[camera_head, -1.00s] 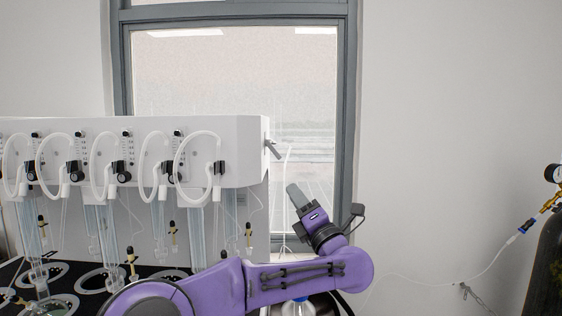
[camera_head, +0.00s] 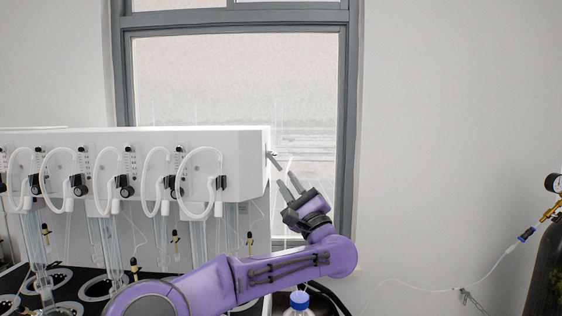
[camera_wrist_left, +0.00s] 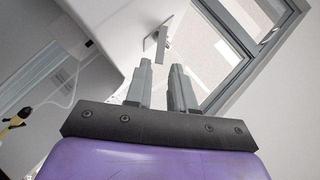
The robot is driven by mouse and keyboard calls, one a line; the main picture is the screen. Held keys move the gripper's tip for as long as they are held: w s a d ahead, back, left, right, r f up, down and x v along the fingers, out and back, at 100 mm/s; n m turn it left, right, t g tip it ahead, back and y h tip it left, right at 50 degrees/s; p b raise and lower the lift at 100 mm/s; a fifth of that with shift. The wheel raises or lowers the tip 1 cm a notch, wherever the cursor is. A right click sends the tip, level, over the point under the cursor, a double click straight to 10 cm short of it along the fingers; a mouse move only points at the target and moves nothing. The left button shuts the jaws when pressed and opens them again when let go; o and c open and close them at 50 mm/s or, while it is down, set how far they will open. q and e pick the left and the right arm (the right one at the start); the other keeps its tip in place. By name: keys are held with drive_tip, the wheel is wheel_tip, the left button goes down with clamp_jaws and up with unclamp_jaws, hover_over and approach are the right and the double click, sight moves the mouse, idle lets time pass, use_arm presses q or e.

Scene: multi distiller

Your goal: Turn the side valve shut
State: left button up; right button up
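The side valve (camera_head: 273,160) is a small grey lever on the right end of the white distiller housing (camera_head: 235,152). In the left wrist view the valve (camera_wrist_left: 160,40) shows ahead of the fingertips, its handle slanting out from the housing wall. My left gripper (camera_head: 288,182) is below and slightly right of the valve, pointing up at it. In the left wrist view its two fingers (camera_wrist_left: 160,70) stand apart with a narrow gap and nothing between them. They are not touching the valve. My right gripper is in neither view.
Several white looped tubes, black knobs and glass columns (camera_head: 197,235) line the housing's front. A blue-capped bottle (camera_head: 299,301) stands below my left arm. A dark gas cylinder (camera_head: 548,270) with a gauge is at far right. A window (camera_head: 235,80) is behind; space right of the valve is clear.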

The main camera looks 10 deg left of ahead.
sight(279, 168)
use_arm(q)
drive_tip(key=p+x, duration=0.2)
drive_tip(key=x, duration=0.3)
drive_tip(key=shift+r, duration=0.1)
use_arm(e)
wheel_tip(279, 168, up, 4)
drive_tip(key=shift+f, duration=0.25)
use_arm(q)
drive_tip(key=shift+c, duration=0.3)
